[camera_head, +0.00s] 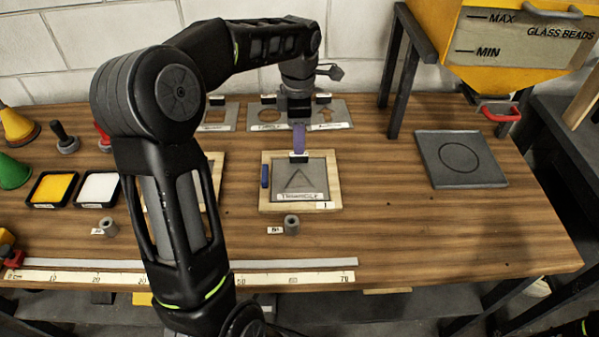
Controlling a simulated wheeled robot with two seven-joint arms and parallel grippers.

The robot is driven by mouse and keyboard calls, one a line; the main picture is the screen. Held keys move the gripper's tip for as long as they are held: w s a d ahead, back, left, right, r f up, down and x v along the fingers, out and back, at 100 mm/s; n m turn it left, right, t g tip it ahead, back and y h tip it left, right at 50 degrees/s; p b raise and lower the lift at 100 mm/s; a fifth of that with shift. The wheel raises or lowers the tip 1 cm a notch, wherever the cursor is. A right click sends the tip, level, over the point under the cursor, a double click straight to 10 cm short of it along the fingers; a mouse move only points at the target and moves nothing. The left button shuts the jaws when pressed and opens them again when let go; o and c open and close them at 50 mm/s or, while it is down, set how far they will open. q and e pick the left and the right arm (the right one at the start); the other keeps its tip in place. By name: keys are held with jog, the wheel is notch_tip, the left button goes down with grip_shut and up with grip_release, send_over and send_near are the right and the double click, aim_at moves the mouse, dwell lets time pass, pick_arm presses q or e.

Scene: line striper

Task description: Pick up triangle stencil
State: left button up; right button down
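The triangle stencil (315,183) is a grey plate with a triangular cutout and a white label strip along its front. It lies on a light wooden board (265,205) marked 1, near the middle of the table. A small black and white tab (298,158) stands at its back edge. My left gripper (299,150) points down over that back edge, with its purple fingers seen edge-on at the tab. I cannot tell whether the fingers touch or hold the tab. My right gripper is not in view.
Other stencil plates (340,117) lie behind, near the wall. A blue block (265,175) sits at the board's left edge. A grey socket (291,222) stands in front. A dark plate with a circle (461,160) lies right, near the yellow bead hopper (465,38). The table's front right is clear.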

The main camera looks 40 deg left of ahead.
aim_at(300, 175)
pick_arm(q)
notch_tip(300, 175, down, 5)
jog(key=shift+f+p, duration=0.15)
jog(key=shift+p, duration=0.6)
jog(key=shift+c, duration=0.3)
grip_shut()
dwell(0.4)
